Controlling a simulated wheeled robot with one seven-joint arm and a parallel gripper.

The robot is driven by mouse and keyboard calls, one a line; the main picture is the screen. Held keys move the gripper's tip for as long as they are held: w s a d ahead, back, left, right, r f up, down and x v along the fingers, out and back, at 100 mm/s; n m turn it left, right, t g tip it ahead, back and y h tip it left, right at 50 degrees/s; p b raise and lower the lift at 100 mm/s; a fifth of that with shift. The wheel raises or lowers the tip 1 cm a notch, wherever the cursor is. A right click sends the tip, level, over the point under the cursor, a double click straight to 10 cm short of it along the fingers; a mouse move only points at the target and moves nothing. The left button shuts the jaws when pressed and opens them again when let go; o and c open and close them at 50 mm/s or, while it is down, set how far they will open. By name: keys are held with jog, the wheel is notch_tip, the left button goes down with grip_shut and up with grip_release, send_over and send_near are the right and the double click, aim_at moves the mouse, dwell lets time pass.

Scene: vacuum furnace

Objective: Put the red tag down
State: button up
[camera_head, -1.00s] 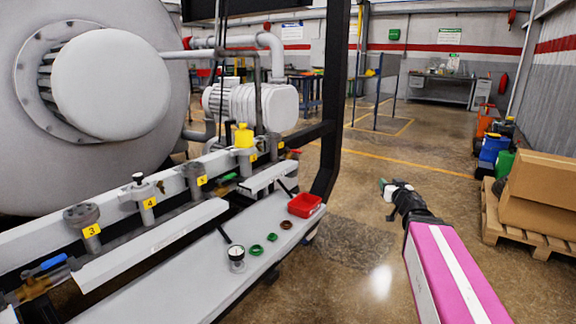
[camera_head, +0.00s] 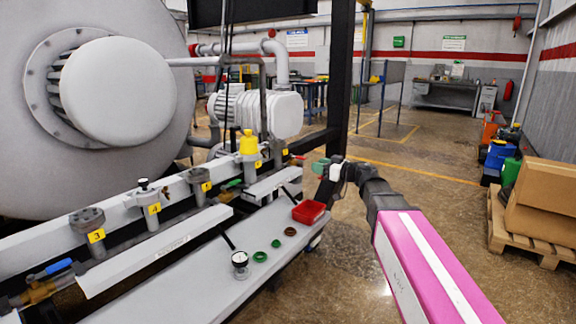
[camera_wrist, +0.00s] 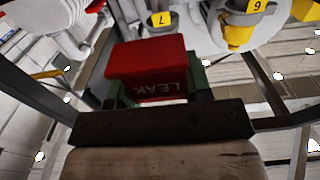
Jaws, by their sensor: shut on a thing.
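The red tag (camera_wrist: 148,72) fills the middle of the wrist view, with the word "LEAK" on its lower face, upside down. My gripper (camera_wrist: 160,95) is shut on it; green parts show at both sides of the tag. In the head view my gripper (camera_head: 320,168) is at the right of the grey bench, near the red tray (camera_head: 309,212) and above and beyond it. The tag is hard to make out in the head view.
On the bench ledge (camera_head: 200,278) are a gauge (camera_head: 240,260), two green rings (camera_head: 260,256) and a brown ring (camera_head: 290,232). Numbered fittings and a yellow-topped valve (camera_head: 248,145) line the rail. A black post (camera_head: 340,80) stands behind my gripper. Boxes (camera_head: 545,200) sit on a pallet at right.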

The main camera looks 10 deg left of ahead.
jog(key=x, duration=1.6)
jog(key=shift+w+d, duration=0.1)
jog(key=shift+d+f, duration=0.1)
jog(key=shift+f, duration=0.15)
jog(key=shift+f, duration=0.1)
jog(key=o, duration=0.9)
jog(key=shift+s+d, duration=0.3)
jog(key=shift+d, duration=0.05)
jog(key=v, duration=1.1)
jog(key=shift+d, duration=0.15)
